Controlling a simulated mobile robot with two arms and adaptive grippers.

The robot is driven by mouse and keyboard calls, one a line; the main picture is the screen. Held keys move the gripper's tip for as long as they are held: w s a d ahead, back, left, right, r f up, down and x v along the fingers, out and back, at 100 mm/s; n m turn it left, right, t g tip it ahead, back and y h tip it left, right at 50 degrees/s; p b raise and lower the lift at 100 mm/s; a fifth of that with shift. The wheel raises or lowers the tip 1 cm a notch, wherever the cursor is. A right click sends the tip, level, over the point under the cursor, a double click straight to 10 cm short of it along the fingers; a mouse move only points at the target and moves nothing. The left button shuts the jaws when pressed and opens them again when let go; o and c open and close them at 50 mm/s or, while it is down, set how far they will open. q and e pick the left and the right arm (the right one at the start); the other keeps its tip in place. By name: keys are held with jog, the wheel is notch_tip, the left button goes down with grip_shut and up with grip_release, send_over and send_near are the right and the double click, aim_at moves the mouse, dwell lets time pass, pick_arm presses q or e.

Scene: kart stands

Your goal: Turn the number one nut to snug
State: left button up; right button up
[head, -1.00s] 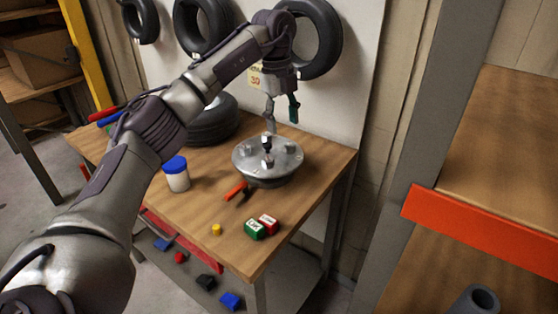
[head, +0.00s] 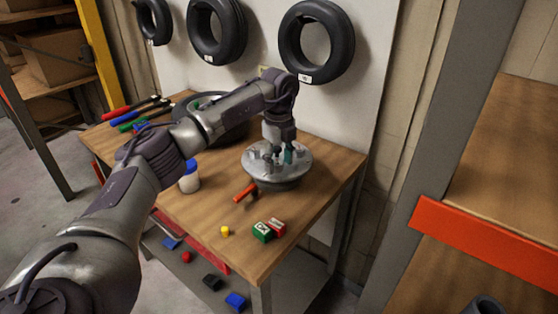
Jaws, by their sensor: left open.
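A round grey metal hub plate (head: 301,169) stands on the wooden bench (head: 322,207), with small studs and nuts on its top. My left gripper (head: 279,160) points down over the plate, its fingers apart around or beside the studs. Its fingers hide part of the plate's middle. I cannot tell which nut is number one, nor whether a fingertip touches it. My right gripper is not in view.
Near the plate are an orange-handled tool (head: 245,192), green and red boxes (head: 263,232), a yellow piece (head: 225,231) and a blue-capped jar (head: 190,180). A tyre (head: 205,112) lies behind my arm. Orange-edged shelving (head: 480,242) stands at the right.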

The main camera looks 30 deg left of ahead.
pick_arm(q)
jog(key=shift+f, duration=0.25)
grip_shut()
